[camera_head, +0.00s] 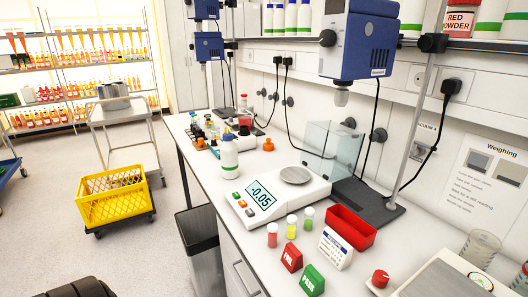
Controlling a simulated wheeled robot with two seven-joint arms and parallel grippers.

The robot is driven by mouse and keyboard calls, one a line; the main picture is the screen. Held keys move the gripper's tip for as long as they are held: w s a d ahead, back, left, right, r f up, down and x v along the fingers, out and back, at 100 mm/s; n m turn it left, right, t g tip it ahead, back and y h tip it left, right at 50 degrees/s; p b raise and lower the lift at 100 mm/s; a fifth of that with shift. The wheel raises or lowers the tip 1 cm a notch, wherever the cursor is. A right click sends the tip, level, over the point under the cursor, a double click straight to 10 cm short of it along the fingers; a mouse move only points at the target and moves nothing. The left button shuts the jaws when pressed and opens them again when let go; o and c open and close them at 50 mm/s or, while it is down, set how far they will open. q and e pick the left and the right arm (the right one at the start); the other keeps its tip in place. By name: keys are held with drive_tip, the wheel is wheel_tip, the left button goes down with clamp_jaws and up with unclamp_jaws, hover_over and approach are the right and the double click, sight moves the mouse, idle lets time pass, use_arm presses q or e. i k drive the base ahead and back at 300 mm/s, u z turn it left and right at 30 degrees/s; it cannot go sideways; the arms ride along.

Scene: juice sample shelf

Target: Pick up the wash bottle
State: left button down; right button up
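A white bottle with a bluish-grey cap (228,154) stands upright on the bench, left of the balance. It looks most like the wash bottle, but I cannot make out a spout on it. Neither of my grippers is in view.
The balance (262,196) reads -0.05 beside a clear glass shield. A red tray (350,227), several small vials, and FAIL (291,257) and PASS (312,280) blocks stand in front. A grey bin (201,249) and a yellow crate (118,203) are on the left.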

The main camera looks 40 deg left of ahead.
sight(229, 150)
drive_tip(key=k, duration=0.5)
drive_tip(key=u, duration=1.5)
drive_tip(key=i, duration=0.35)
drive_tip(key=u, duration=1.55)
drive_tip(key=i, duration=0.75)
drive_tip(key=z, duration=2.55)
